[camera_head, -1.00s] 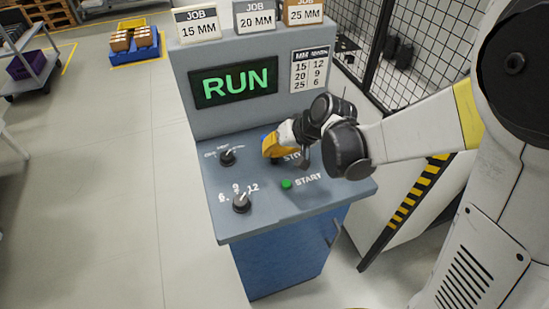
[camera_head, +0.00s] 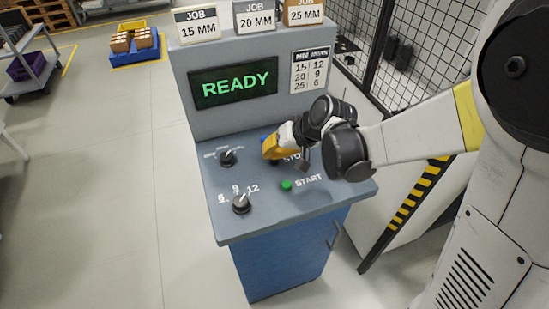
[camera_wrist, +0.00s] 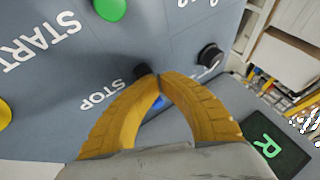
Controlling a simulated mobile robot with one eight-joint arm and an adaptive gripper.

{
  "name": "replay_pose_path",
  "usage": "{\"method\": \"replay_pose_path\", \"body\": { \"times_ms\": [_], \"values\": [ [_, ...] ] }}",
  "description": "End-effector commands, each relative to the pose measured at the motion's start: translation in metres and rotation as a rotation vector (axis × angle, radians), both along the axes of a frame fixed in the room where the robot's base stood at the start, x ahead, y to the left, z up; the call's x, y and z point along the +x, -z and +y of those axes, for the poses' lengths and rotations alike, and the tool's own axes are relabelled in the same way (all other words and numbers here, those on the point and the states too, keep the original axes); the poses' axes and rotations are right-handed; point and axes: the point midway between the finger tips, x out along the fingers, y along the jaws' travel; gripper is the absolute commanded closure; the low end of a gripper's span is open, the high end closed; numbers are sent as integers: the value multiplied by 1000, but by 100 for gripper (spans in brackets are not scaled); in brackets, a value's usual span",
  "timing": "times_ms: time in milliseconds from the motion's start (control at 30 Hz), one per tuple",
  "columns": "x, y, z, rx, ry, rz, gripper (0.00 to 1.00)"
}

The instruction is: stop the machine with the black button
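The black button (camera_wrist: 142,71) shows in the wrist view beside the STOP label, partly hidden by my fingertips. In the head view my gripper covers it. My gripper (camera_wrist: 158,78) has its yellow fingers together at the tips, with nothing between them. In the head view my gripper (camera_head: 270,154) is low over the STOP area of the grey panel (camera_head: 225,187). The tips overlap the button's edge in the wrist view; I cannot tell whether they touch it. The machine's screen (camera_head: 236,82) reads READY in green.
A green button (camera_head: 286,184) sits by the START label, in front of my gripper. Two black knobs, one farther back (camera_head: 227,157) and one nearer (camera_head: 241,203), are at the left. A blue part (camera_wrist: 157,103) shows between my fingers. A mesh fence (camera_head: 430,50) stands at the right.

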Motion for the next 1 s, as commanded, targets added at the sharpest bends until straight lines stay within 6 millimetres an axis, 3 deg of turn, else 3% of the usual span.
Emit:
{"method": "replay_pose_path", "body": {
  "times_ms": [233,667,1000],
  "values": [
    [0,-15,0,0,0,0,100],
    [0,-18,0,0,0,0,100],
    [0,-50,0,0,0,0,100]
  ]
}}
